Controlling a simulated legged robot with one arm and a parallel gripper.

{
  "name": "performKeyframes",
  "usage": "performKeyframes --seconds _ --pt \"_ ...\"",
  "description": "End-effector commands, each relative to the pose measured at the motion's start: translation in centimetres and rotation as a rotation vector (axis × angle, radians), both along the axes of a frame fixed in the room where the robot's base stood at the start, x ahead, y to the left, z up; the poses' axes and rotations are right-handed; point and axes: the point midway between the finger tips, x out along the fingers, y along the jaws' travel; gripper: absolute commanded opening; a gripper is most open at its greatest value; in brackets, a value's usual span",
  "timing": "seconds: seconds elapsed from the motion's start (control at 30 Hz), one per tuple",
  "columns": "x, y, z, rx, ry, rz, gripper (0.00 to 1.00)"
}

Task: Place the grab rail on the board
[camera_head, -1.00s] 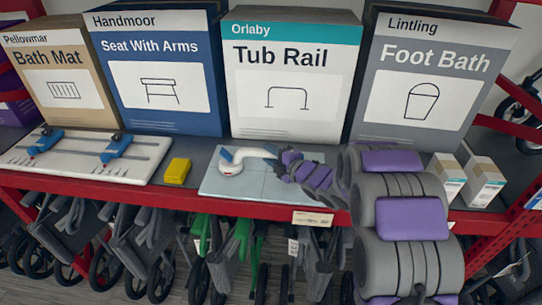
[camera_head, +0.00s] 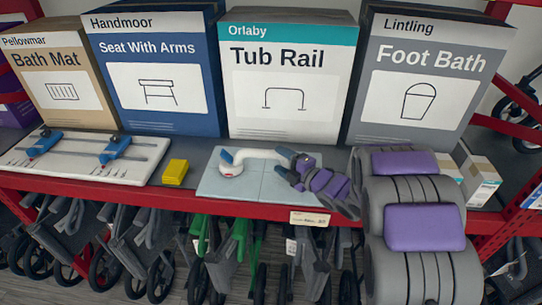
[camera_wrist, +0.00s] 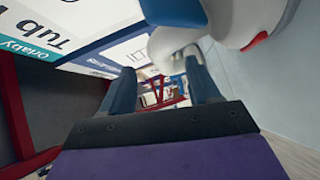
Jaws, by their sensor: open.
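The white grab rail (camera_head: 258,154) with blue and red parts at its end lies on the pale blue board (camera_head: 218,186) on the shelf. In the head view its left end rests towards the board's left side. My gripper (camera_head: 291,158) is at the rail's right end, over the right part of the board. In the wrist view my gripper (camera_wrist: 160,78) has its two dark blue fingers apart. The white curved rail (camera_wrist: 172,40) passes just beyond the fingertips, and nothing is clearly clamped. The rail's right end is partly hidden by my gripper.
A yellow block (camera_head: 175,172) sits left of the board. A white bath board (camera_head: 75,165) with blue clamps lies farther left. The Tub Rail box (camera_head: 288,115) and other boxes stand behind. Small boxes (camera_head: 480,182) are at right. The red shelf edge (camera_head: 255,208) runs in front.

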Motion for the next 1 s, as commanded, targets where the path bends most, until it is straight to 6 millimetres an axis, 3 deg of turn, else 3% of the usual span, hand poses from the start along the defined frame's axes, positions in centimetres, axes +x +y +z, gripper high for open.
performKeyframes --seconds 0.1,0.4,1.0 --pt "-1.7 -2.0 0.2 -0.004 0.006 -0.005 0.61" --pt "-4.3 -4.1 0.7 -0.005 0.004 -0.002 0.61" --pt "-4.6 -4.6 0.7 -0.003 0.003 0.000 0.61"
